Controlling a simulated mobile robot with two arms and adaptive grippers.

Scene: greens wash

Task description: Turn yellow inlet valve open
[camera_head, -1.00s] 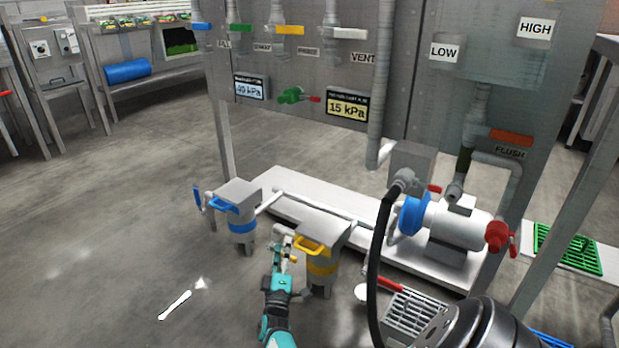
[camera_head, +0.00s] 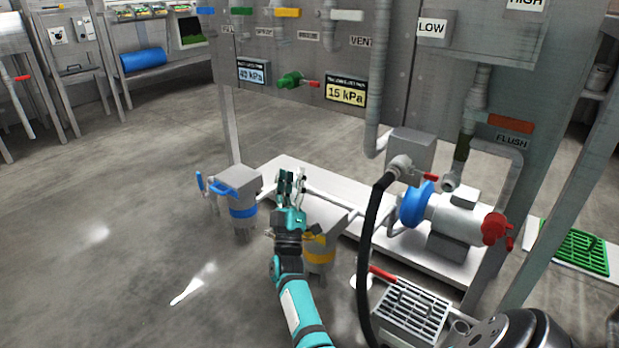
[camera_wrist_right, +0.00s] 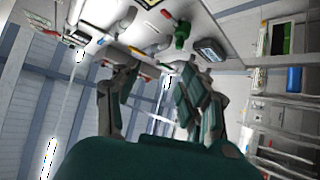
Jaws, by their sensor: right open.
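The yellow-banded grey canister (camera_head: 320,252) stands on the floor at the front edge of the white skid (camera_head: 270,172) in the head view. My right gripper (camera_head: 290,180) is raised just left of and above this canister, its fingers pointing up and away. It is open, with nothing seen between its fingers. In the right wrist view its two fingers (camera_wrist_right: 155,80) are spread apart. The yellow inlet valve is not clearly visible; my right gripper and arm cover the area left of the yellow canister. My left gripper is not in view.
A blue-banded canister (camera_head: 243,212) with a blue lever stands just left of my right gripper. A black hose (camera_head: 370,240) and a white pump (camera_head: 455,220) are to the right. The panel (camera_head: 410,95) stands behind. The floor at left is clear.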

